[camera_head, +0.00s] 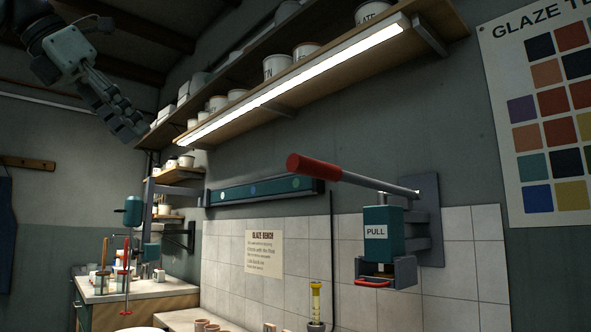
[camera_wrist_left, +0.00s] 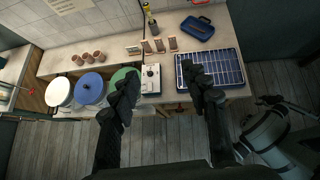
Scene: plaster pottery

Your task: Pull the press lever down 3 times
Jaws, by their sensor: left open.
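The press lever (camera_head: 355,175) is a grey bar with a red grip (camera_head: 312,169). It runs up and left from the wall-mounted teal press (camera_head: 382,232), which bears a "PULL" label. The lever is raised, close to level. My left gripper (camera_head: 130,125) is high at the upper left in the head view, apart from the lever and well to its left. In the left wrist view its two dark fingers (camera_wrist_left: 163,90) are spread wide with nothing between them.
A lit shelf (camera_head: 290,85) with pots runs along the wall above the lever.

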